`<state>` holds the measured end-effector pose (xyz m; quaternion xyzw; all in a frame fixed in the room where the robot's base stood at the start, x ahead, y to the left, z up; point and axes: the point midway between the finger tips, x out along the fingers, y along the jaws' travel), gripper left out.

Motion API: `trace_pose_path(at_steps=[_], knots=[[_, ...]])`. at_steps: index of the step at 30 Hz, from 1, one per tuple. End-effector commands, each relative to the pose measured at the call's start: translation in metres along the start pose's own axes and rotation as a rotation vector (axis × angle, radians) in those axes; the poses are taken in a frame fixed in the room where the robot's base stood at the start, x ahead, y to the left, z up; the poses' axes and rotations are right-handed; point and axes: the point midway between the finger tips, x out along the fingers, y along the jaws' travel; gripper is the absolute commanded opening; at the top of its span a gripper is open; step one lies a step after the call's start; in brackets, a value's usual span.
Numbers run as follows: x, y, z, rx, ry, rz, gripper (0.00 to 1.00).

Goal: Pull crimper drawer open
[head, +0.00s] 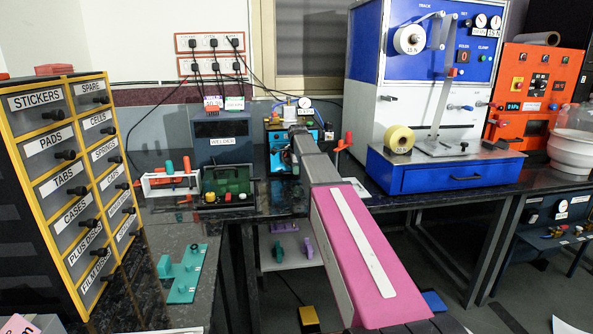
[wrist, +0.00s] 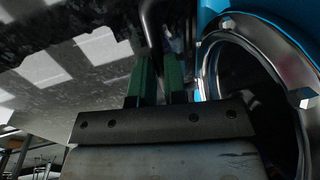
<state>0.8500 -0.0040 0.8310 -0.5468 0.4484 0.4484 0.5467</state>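The crimper appears to be the light-blue machine (head: 277,145) on the back bench, with a gauge on top. My pink and grey arm reaches to it and hides much of its front. In the wrist view its blue body (wrist: 209,14) and a shiny metal ring (wrist: 218,60) are close on the right. My gripper (wrist: 160,70) has two green fingers with a narrow gap between them. A dark curved bar (wrist: 148,25), perhaps a handle, lies just beyond the fingertips. I cannot tell whether it is between them. No crimper drawer shows clearly; my gripper is hidden in the head view.
The welder (head: 222,138) and a green device (head: 227,184) stand left of the crimper. A blue-and-white machine (head: 405,112) with a blue drawer base (head: 420,180) stands to the right. A labelled drawer cabinet (head: 68,155) is at far left.

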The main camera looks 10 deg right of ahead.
Motion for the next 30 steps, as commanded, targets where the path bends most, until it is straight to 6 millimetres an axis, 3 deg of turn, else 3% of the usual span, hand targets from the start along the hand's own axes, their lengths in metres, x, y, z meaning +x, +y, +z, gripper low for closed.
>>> trace_pose_path(at_steps=[8, 14, 20, 30], knots=[[-0.001, 0.005, 0.000, 0.000, 0.000, 0.001, 0.00], [-0.005, 0.025, 0.000, 0.000, 0.000, 0.001, 0.00], [-0.012, 0.061, 0.000, 0.000, 0.000, 0.002, 0.00], [-0.027, 0.140, 0.000, 0.000, 0.000, 0.003, 0.00]])
